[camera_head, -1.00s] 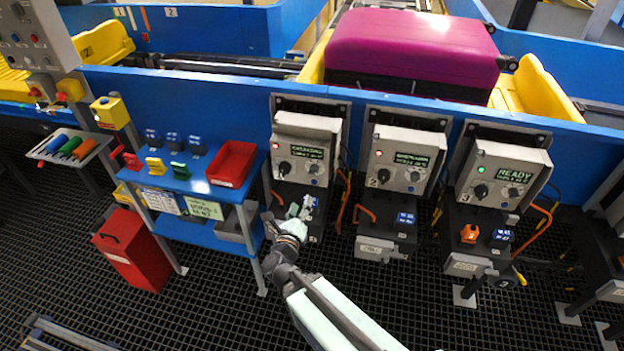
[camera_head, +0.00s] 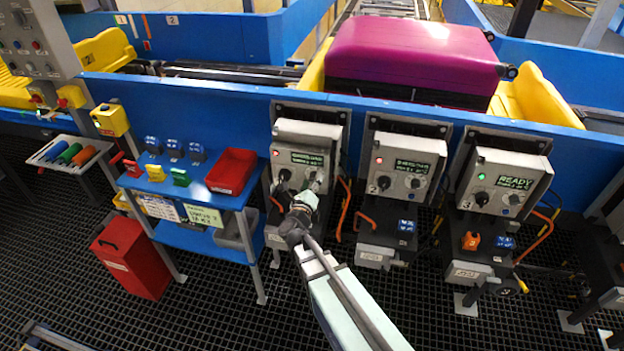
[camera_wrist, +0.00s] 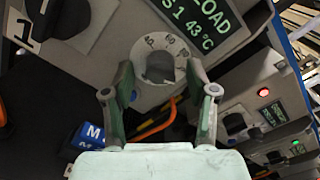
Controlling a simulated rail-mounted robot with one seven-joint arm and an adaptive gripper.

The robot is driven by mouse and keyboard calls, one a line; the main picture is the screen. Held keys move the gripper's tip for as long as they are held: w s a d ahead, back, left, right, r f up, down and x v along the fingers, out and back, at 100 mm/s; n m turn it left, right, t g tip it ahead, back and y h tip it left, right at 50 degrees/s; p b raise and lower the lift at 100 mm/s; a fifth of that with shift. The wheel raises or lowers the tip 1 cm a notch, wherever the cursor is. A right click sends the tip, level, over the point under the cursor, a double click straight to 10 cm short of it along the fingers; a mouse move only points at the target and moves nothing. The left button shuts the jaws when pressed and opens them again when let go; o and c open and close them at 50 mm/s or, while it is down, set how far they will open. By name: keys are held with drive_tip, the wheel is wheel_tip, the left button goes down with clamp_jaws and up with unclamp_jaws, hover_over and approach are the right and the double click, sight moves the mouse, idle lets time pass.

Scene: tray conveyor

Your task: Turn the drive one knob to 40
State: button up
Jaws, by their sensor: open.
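The drive one box (camera_head: 297,130) is the leftmost of the grey control boxes, with a lit display (camera_head: 307,159). In the wrist view the display (camera_wrist: 192,30) reads "...LOAD" and "43 °C". Below it, a small dark grey knob (camera_wrist: 160,67) sits on a pale round dial with printed numbers; its exact setting is unclear. My gripper (camera_wrist: 160,78) is open, its two fingers apart on either side of the knob; contact is not visible. In the head view my gripper (camera_head: 310,185) covers the knob's area.
A larger black selector (camera_wrist: 66,15) marked 1 lies left of the dial. A blue module (camera_wrist: 88,135) is below. Drive two (camera_head: 405,160) with a red lamp and drive three (camera_head: 503,175) showing READY stand to the right. A blue shelf (camera_head: 205,195) stands left.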

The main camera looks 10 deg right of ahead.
drive_tip(key=shift+w+d, duration=0.1)
drive_tip(key=shift+w, duration=0.15)
clamp_jaws()
